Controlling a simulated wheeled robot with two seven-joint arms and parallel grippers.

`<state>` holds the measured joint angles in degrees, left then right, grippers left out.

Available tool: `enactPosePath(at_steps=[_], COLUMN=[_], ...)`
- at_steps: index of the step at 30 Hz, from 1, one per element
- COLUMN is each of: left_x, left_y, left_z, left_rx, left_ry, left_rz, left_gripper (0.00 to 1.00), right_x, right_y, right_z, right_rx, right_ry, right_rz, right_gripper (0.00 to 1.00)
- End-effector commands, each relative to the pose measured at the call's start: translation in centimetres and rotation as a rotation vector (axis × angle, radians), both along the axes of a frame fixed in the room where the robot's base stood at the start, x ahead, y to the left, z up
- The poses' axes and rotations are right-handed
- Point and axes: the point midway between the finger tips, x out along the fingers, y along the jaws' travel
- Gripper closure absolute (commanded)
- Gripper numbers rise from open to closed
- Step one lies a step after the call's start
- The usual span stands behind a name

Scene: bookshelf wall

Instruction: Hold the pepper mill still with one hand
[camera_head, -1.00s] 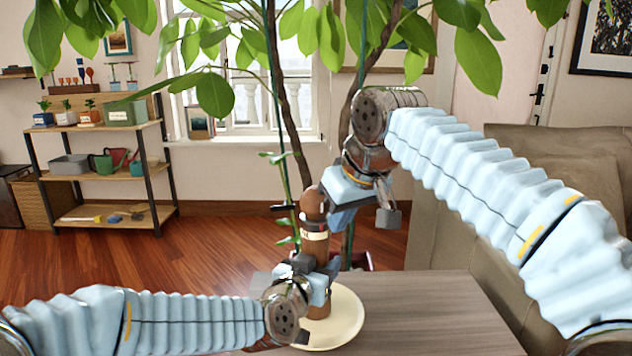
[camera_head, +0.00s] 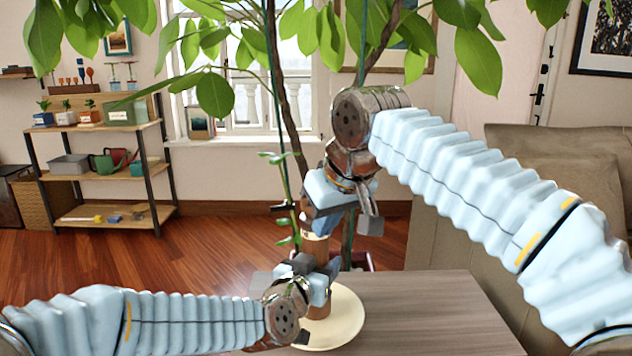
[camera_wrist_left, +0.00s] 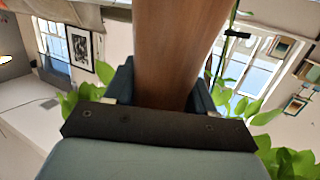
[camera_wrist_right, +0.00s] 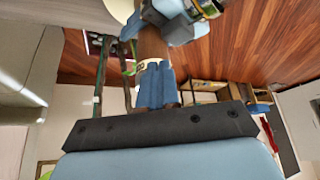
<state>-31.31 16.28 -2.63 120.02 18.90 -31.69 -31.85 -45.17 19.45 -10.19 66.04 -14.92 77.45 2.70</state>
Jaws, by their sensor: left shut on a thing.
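The pepper mill (camera_head: 316,247) is a brown wooden cylinder with a pale band. It stands upright on a cream round plate (camera_head: 345,325). My left gripper (camera_head: 312,275) is shut on its body below the band. In the left wrist view the brown wood (camera_wrist_left: 178,50) fills the space between the two fingers. My right gripper (camera_head: 335,212) is at the mill's top and hides the head from the head camera. In the right wrist view its blue finger pads (camera_wrist_right: 155,88) sit close together over the mill's upper end; whether they touch it cannot be told.
The plate rests on a grey-brown wooden table (camera_head: 430,310), bare to the right. A leafy plant (camera_head: 290,100) rises just behind the mill, its stems close to my right gripper. A beige sofa (camera_head: 560,180) stands at right, a shelf (camera_head: 110,127) far left.

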Motion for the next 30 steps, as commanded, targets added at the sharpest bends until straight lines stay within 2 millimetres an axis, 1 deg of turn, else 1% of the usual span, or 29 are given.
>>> enactPosePath(at_steps=[1, 20, 28, 30], left_x=[-0.12, -0.16, -0.15, -0.15], left_y=[-0.07, -0.13, -0.12, -0.11], left_z=[-0.74, -0.70, -0.69, -0.69], left_rx=[0.006, 0.008, 0.007, 0.007], left_ry=[0.015, 0.013, 0.013, 0.013], left_rz=[-0.004, -0.005, -0.005, -0.005], left_gripper=[0.87, 0.87, 0.87, 0.87], right_x=[-0.01, -0.04, -0.80, -0.82], right_y=[0.20, 0.52, 0.33, 0.35], right_z=[-0.11, -0.08, -0.02, 0.29], right_rx=[0.000, 0.001, 0.001, 0.001], right_ry=[0.000, -0.002, -0.002, -0.003], right_rz=[0.001, 0.001, 0.001, 0.000], right_gripper=[1.00, 1.00, 1.00, 1.00])
